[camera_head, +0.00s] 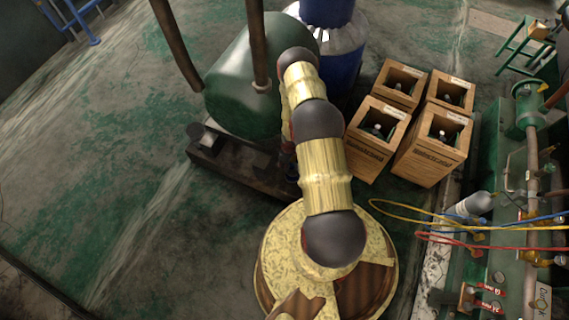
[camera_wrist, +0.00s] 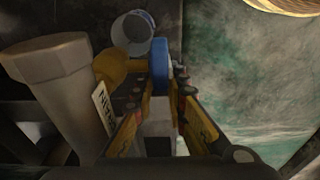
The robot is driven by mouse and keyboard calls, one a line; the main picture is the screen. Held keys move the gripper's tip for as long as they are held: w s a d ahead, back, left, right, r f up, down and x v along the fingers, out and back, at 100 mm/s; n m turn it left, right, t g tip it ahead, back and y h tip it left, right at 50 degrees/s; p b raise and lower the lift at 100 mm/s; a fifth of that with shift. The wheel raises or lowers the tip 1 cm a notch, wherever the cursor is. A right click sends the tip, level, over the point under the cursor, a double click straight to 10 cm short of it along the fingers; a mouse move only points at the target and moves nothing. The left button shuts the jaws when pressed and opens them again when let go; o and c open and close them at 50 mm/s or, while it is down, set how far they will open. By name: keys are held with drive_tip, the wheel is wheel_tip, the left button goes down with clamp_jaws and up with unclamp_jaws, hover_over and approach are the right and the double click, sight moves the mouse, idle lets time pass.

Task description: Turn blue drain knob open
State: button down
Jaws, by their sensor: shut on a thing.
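In the wrist view, the blue drain knob (camera_wrist: 159,78) stands edge-on between the fingertips of my gripper (camera_wrist: 160,90). The yellow-and-black fingers are shut on the knob, one on each side. A brass-coloured valve body (camera_wrist: 111,67) sits just left of the knob, with a white lettered tag (camera_wrist: 103,105) hanging below it. In the head view, my arm reaches to the green tank, and it hides the knob and most of my gripper.
A thick grey pipe (camera_wrist: 55,85) stands close on the left, and an open-ended round pipe (camera_wrist: 132,34) lies just beyond the knob. The green tank (camera_head: 240,85), a blue drum (camera_head: 342,60) and several wooden crates (camera_head: 428,160) surround my arm. The floor at left is clear.

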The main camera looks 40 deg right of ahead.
drive_tip(key=c, duration=1.8)
unclamp_jaws()
drive_tip(key=shift+o, duration=0.2)
drive_tip(key=shift+d, duration=0.1)
